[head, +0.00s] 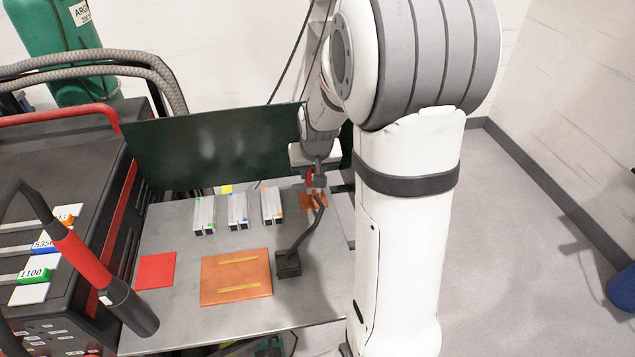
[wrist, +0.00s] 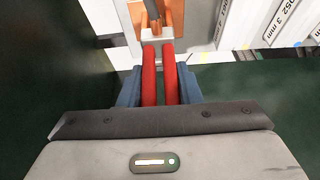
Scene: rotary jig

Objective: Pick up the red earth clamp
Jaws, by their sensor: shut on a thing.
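The red earth clamp (wrist: 149,75) is between the blue fingers of my gripper (wrist: 159,84) in the wrist view. Its two long red handles lie side by side, and the fingers are shut on them from both sides. In the head view the clamp (head: 309,175) shows as a small red patch at my gripper (head: 317,180), at the back right of the metal table. A copper-coloured piece (head: 313,201) lies just below it. I cannot tell whether the clamp touches that piece. Part of the clamp is hidden by my gripper.
A dark green screen (head: 210,148) stands behind the table (head: 185,295). Several metal profiles (head: 238,212) with coloured tags stand left of my gripper. A dark bent rod on a block (head: 288,265), a copper plate (head: 225,290) and a red square (head: 156,270) are nearer.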

